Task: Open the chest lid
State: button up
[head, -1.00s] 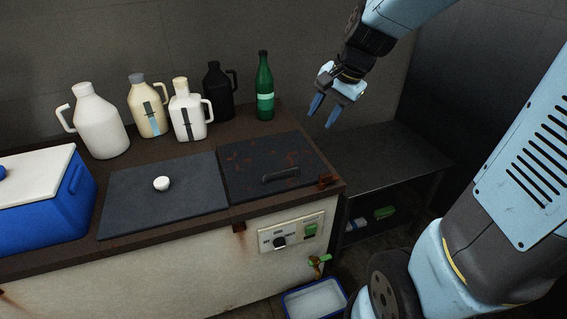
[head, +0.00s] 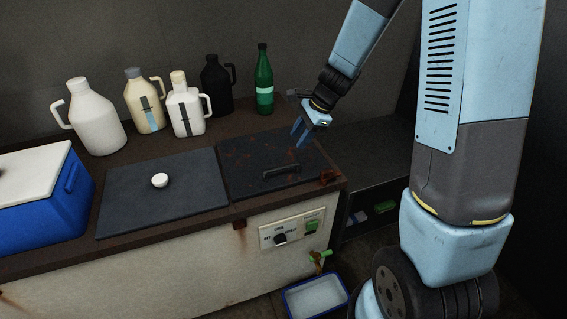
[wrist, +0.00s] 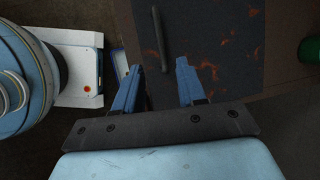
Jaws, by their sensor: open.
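The chest has two dark lids on its brown top. The right lid (head: 240,160) has rust patches and a black bar handle (head: 282,171) near its front edge; it lies shut. The left lid (head: 120,200) lies flat and has a white knob (head: 160,180). My gripper (head: 298,138) is open and empty, above the back right part of the rusty lid and apart from the handle. In the wrist view my gripper (wrist: 157,78) has its fingers spread, with the bar handle (wrist: 160,40) beyond the tips, roughly in line with the gap.
Several jugs (head: 97,120) and a green bottle (head: 264,80) stand along the back. A blue cooler (head: 50,205) with a white lid is at left. A control panel (head: 290,230) and tap (head: 318,258) are on the front, above a blue tray (head: 314,297). A low dark table (head: 375,165) stands at right.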

aim_at(283, 167)
jog(key=x, duration=1.2)
jog(key=shift+a+f, duration=0.1)
jog(key=shift+f, duration=0.15)
grip_shut()
dwell(0.3)
